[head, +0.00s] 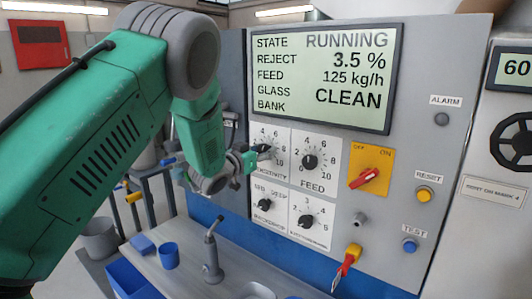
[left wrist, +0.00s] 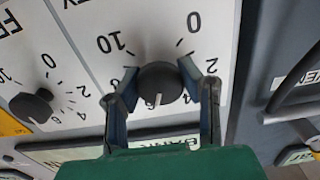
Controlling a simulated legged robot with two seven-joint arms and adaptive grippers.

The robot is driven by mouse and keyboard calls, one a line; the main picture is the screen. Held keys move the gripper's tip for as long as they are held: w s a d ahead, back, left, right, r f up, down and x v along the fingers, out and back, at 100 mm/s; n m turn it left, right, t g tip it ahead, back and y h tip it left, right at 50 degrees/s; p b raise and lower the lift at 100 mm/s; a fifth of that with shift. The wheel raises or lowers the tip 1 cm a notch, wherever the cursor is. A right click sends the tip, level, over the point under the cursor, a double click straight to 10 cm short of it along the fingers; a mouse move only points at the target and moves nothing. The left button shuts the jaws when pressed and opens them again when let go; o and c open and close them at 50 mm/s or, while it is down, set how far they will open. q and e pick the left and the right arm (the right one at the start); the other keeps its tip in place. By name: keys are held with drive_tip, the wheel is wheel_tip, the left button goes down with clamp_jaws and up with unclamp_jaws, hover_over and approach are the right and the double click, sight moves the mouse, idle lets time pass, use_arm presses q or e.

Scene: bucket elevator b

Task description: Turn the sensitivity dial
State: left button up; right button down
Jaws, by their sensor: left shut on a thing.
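The sensitivity dial is a dark round knob on a white scale plate, at the upper left of the dial group in the head view. There my left gripper (head: 251,161) is at the dial and hides part of it and of its label. In the left wrist view the dial (left wrist: 160,84) is between the two fingers of my left gripper (left wrist: 161,86), which is shut on it. The white pointer line faces the bottom of that picture, toward the palm. My right gripper is not in view.
The feed dial (head: 309,162) sits close beside, with two more dials below. A red switch (head: 366,177), a key with a red tag (head: 347,264) and buttons are further right. The display (head: 325,75) is above, reading RUNNING. A bench with a blue cup (head: 169,255) is below.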

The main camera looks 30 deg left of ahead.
use_arm(q)
drive_tip(key=shift+w+a+r, duration=0.1)
drive_tip(key=shift+a+r, duration=0.05)
drive_tip(key=shift+r, duration=0.35)
drive_tip(key=shift+m+b, duration=0.3)
drive_tip(key=shift+m, duration=0.1)
drive_tip(key=m+b, duration=0.4)
drive_tip(key=m, duration=0.1)
drive_tip(key=shift+f, duration=0.2)
drive_tip(key=shift+d+m+b, duration=0.2)
drive_tip(key=shift+m+b, duration=2.15)
drive_tip(key=shift+m, duration=0.45)
drive_tip(key=shift+f, duration=0.1)
drive_tip(key=o, duration=1.2)
drive_tip(key=shift+o, duration=0.2)
drive_tip(key=shift+s+d, duration=0.2)
drive_tip(key=shift+s, duration=0.05)
